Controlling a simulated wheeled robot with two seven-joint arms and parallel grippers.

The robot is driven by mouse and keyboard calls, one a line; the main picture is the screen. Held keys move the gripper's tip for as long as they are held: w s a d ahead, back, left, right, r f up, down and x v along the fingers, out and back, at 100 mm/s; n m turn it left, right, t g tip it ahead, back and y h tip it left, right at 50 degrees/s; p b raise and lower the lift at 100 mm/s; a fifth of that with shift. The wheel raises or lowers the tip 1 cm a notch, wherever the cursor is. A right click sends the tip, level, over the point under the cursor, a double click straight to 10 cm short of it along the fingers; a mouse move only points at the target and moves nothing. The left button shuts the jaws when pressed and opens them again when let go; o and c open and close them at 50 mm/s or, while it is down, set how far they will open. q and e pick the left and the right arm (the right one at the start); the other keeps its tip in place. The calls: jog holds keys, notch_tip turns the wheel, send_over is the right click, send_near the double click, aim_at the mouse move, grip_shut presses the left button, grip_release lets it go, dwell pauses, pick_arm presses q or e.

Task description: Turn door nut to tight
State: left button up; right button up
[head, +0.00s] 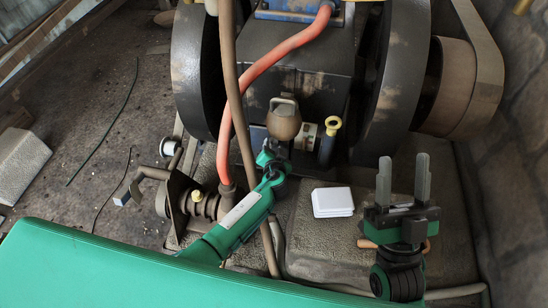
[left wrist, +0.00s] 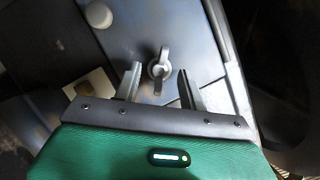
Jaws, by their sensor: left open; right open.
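The door nut (left wrist: 159,66) is a metal wing nut on a flat grey-blue plate (left wrist: 190,30). In the left wrist view it sits between the tips of my left gripper (left wrist: 159,73), which is open, with a visible gap on each side. Whether the fingers reach down to the nut's depth I cannot tell. In the head view my left gripper (head: 272,156) is low at the front of the dark engine block (head: 290,75), and I cannot make out the nut there. My right gripper (head: 403,180) is open and empty, fingers pointing up the picture, right of a white box.
Black flywheels (head: 398,80) stand beside the block, with a belt (head: 487,70) at the right. A red hose (head: 260,75) and brown pipe (head: 228,60) run close to my left arm. A brown rounded part (head: 284,122) is just above that gripper. The white box (head: 332,202) lies between the arms.

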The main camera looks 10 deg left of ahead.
pick_arm(q)
jog(key=p+v, duration=0.2)
jog(key=v, duration=1.1)
pick_arm(e)
jog(key=w+a+f+g, duration=0.1)
jog(key=a+f+g, duration=0.2)
jog(key=f+g, duration=0.4)
jog(key=shift+w+a+f+h, duration=0.2)
jog(key=shift+f+h, duration=0.1)
jog(key=shift+f, duration=1.35)
pick_arm(q)
jog(key=shift+r, duration=0.1)
